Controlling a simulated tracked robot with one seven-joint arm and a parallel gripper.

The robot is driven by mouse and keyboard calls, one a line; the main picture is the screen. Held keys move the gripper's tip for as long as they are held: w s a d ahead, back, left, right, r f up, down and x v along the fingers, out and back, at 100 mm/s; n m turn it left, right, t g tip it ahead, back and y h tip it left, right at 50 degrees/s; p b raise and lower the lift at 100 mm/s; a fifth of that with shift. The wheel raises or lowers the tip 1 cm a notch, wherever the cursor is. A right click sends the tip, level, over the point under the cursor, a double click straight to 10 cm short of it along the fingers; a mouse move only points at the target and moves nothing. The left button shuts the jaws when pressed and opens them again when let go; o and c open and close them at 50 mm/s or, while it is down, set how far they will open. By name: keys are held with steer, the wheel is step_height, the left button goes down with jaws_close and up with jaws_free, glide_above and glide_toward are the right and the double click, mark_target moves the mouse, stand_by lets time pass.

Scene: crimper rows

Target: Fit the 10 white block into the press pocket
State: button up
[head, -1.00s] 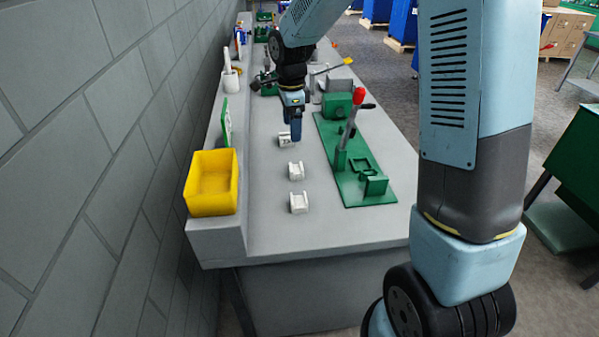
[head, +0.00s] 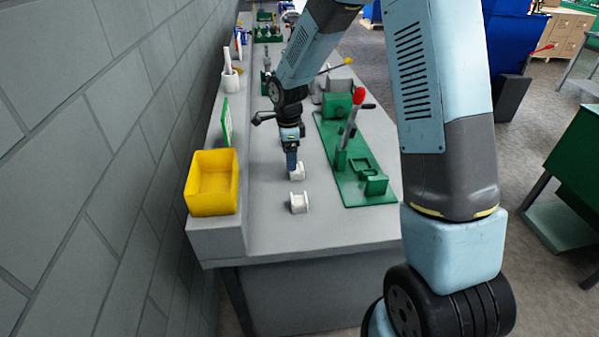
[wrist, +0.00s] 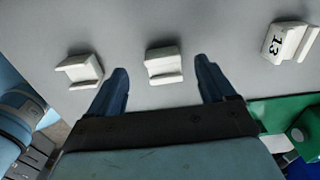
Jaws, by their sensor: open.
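My gripper (head: 291,168) is open and empty, pointing down at the middle of the row of white blocks. In the wrist view its two blue fingers (wrist: 161,66) reach toward a white block (wrist: 163,65), which lies in the gap between the tips with no number visible. Another unnumbered white block (wrist: 79,70) lies to its left. A white block marked 13 (wrist: 288,42) lies to the right. In the head view the middle block (head: 299,172) is partly covered by the gripper, and the nearest block (head: 299,203) stands clear. The green press (head: 338,150) has a square pocket frame (head: 362,168).
The press's upright lever with a red knob (head: 359,96) rises right of the gripper. A yellow bin (head: 213,183) sits on the ledge at left by the wall. A white cup (head: 230,82) stands farther back. The grey bench (head: 270,230) is clear in front of the blocks.

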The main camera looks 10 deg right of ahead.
steer(key=shift+w+d+f, duration=0.1)
steer(key=shift+f, duration=1.1)
steer(key=shift+w+d+f, duration=0.1)
steer(key=shift+f, duration=1.05)
steer(key=c, duration=1.2)
steer(key=shift+o, duration=0.2)
steer(key=shift+r, duration=0.1)
